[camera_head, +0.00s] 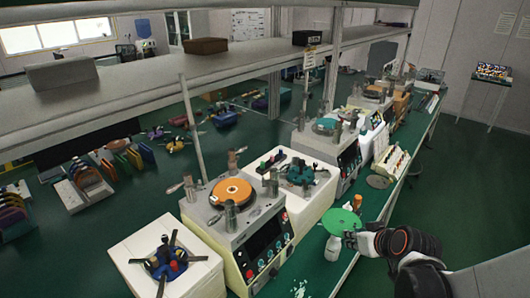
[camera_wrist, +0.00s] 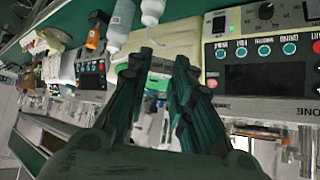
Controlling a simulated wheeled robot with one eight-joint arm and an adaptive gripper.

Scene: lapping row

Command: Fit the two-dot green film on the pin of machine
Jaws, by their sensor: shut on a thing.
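A green round film (camera_head: 340,221) is held by its edge, out in the air over the front edge of the bench. My gripper (camera_head: 354,238) is shut on it, in the lower right of the head view. Its dots are too small to tell. In the wrist view my gripper's two dark fingers (camera_wrist: 155,85) reach up the middle; the film cannot be made out clearly there. The nearest large machine (camera_head: 262,245) carries an orange disc (camera_head: 232,192) on top. Its control panel (camera_wrist: 262,75) also shows in the wrist view. No bare pin can be made out.
A white bottle (camera_head: 333,248) stands on the green bench (camera_head: 370,200) just below the film. More machines (camera_head: 325,135) stand in a row behind. A white box with a dark star-shaped piece (camera_head: 168,262) is at lower left. A long shelf (camera_head: 200,62) hangs above.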

